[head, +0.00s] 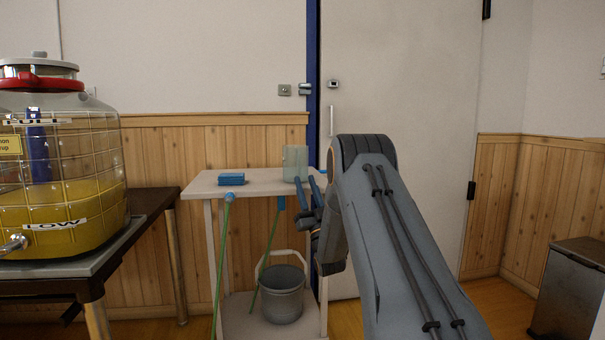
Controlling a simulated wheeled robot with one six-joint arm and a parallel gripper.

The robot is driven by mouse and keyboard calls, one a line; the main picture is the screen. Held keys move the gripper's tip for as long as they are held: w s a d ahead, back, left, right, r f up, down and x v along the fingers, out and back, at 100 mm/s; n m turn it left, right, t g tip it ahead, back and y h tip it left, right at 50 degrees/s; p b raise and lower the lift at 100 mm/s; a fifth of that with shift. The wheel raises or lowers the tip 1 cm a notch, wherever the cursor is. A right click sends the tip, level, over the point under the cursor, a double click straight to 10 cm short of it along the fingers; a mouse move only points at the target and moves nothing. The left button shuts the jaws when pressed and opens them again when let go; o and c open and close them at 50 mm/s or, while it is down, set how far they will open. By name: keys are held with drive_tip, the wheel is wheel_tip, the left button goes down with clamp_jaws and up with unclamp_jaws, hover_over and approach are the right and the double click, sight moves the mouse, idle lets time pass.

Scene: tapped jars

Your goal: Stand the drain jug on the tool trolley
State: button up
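The drain jug (295,158), a pale greenish see-through vessel, is upright at the right part of the tool trolley's top (258,187). Its base appears to rest on the top, though the fingers partly cover its lower right. My gripper (305,181) is just in front of the jug's lower right side. Its two dark blue fingers point up and are apart, with a gap visible between them. I cannot tell whether they touch the jug.
A blue block (231,179) lies on the trolley's left part. A grey bucket (283,294) stands on its lower shelf, and green-handled tools (222,262) lean on it. A large jar of yellow liquid (62,205) stands on a dark table (150,203) at left. A bin (572,290) stands at right.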

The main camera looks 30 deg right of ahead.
drive_tip(key=v, duration=0.6)
drive_tip(key=shift+p, duration=0.35)
drive_tip(key=shift+s+f, duration=0.1)
